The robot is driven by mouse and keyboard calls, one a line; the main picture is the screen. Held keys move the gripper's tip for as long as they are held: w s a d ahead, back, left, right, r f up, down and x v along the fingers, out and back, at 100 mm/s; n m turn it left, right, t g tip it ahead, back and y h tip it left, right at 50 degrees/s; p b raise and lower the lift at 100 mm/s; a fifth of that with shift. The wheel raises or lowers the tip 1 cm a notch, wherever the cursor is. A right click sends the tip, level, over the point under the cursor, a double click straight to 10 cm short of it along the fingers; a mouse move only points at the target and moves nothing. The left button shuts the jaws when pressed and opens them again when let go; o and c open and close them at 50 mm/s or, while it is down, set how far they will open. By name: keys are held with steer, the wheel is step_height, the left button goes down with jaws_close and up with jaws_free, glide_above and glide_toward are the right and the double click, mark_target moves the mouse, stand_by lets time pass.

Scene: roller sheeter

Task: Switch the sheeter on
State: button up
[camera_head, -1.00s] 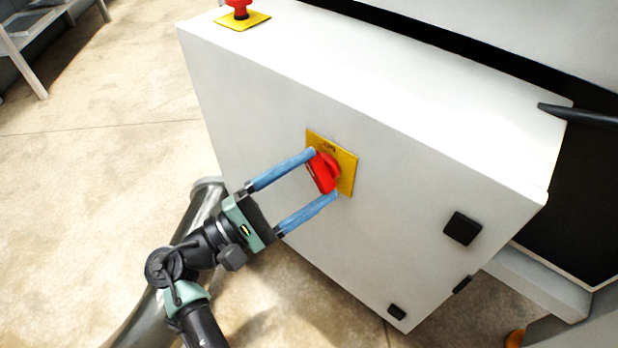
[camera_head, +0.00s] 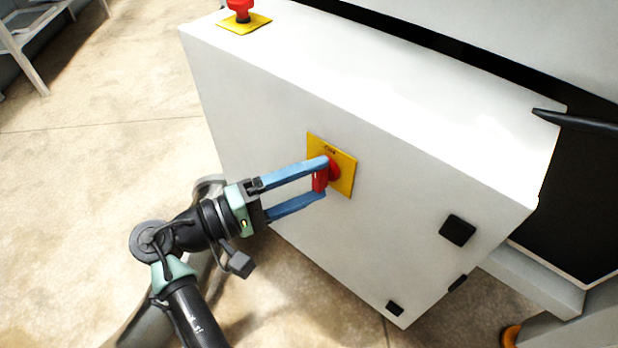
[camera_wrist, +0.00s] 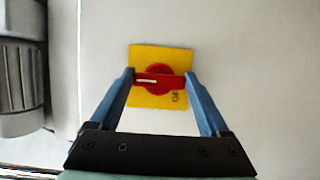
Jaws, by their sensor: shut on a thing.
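A red rotary switch (camera_head: 321,179) sits on a yellow plate (camera_head: 345,177) on the side of the sheeter's white cabinet (camera_head: 255,110). My gripper (camera_head: 325,178) has its two blue fingers on either side of the switch handle and is shut on it. In the wrist view the red handle (camera_wrist: 158,80) lies crosswise between the fingertips, with a white mark toward its left end. The yellow plate (camera_wrist: 145,58) bears small lettering at its right, below the handle, which I cannot read surely.
A red emergency-stop button (camera_head: 240,8) stands on a yellow plate on top of the cabinet. A black latch (camera_head: 458,230) and smaller black fittings are on the cabinet's side at right. A dark rod (camera_head: 575,121) juts out at upper right.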

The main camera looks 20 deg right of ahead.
stand_by(0.4)
steer(key=o, duration=1.2)
steer(key=shift+a, duration=0.1)
steer(key=a+p, duration=0.1)
steer(key=a, duration=0.3)
steer(key=s+a+p, duration=0.1)
steer(key=a, duration=0.3)
steer(key=s+a+p, duration=0.1)
steer(key=a, duration=0.3)
steer(key=shift+s+a, duration=0.25)
steer(key=shift+a, duration=0.1)
